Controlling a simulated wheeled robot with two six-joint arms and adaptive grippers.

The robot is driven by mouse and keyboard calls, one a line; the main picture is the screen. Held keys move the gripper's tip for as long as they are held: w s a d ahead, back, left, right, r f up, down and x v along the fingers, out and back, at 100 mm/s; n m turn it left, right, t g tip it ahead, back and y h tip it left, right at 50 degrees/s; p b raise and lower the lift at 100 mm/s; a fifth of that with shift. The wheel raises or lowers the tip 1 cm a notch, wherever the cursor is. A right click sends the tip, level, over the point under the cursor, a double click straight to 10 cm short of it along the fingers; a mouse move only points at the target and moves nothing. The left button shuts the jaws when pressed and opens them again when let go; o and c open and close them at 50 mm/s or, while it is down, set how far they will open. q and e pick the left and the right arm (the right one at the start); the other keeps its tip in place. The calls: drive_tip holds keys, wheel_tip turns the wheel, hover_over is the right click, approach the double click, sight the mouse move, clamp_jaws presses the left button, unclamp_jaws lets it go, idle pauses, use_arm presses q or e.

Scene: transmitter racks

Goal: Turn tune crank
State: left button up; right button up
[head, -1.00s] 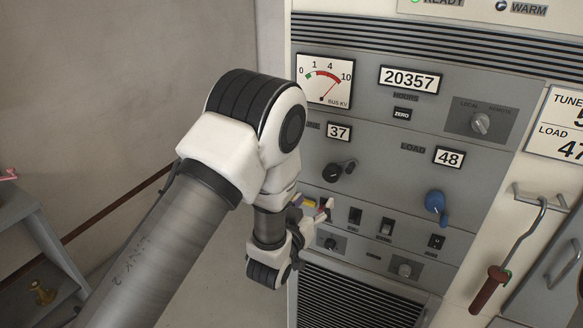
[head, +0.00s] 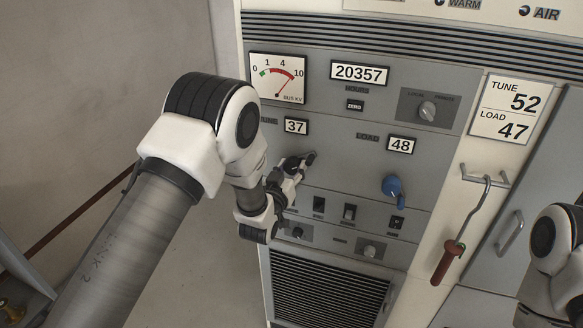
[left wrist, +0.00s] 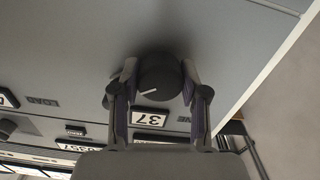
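The tune crank is a round black knob with a white pointer line, and it shows in the left wrist view (left wrist: 158,76). In the head view a dark crank handle (head: 309,158) sticks out to the right below the tune counter (head: 296,126), which reads 37. My left gripper (head: 297,166) is at the knob and hides much of it. In the left wrist view its two fingers (left wrist: 159,84) stand on either side of the knob, close against it. Whether they press on it cannot be told. My right arm shows at the right edge; its gripper is out of view.
A load counter (head: 401,144) reading 48 and a blue load crank (head: 392,186) are to the right. A card (head: 506,108) gives TUNE 52, LOAD 47. Switches (head: 349,212) sit below. A red-handled hook (head: 447,263) hangs farther right.

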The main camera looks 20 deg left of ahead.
use_arm(q)
drive_tip(key=shift+c, duration=0.7)
drive_tip(key=m+b, duration=0.3)
drive_tip(key=b, duration=0.1)
drive_tip(key=shift+f, duration=0.2)
drive_tip(key=m+b, duration=0.2)
drive_tip(key=shift+m, duration=0.4)
drive_tip(key=shift+r+m+b, duration=0.15)
drive_tip(key=shift+m+b, duration=0.4)
drive_tip(key=shift+m, duration=0.05)
